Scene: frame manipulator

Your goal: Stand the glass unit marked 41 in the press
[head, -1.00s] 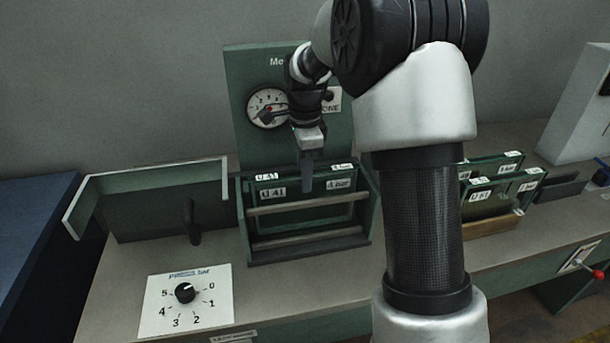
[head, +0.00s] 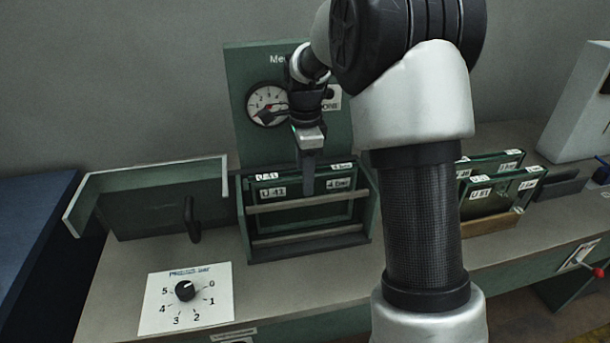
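The glass unit marked U-41 (head: 274,193) stands upright between the rails of the green press (head: 364,220). Its front label also reads 4 bar. My gripper (head: 308,188) points down at the unit's top edge, near the middle. Its finger overlaps the upper part of the unit in the picture. I see the fingers nearly edge-on, so I cannot tell whether they are open or closed on the glass, or whether they touch it.
The press's door with a dark handle (head: 192,220) stands swung out to the left. A pressure dial (head: 186,291) is in front, and a gauge (head: 267,104) is on the panel behind. Other glass units (head: 482,194) stand in a wooden-based rack at right, partly behind my arm.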

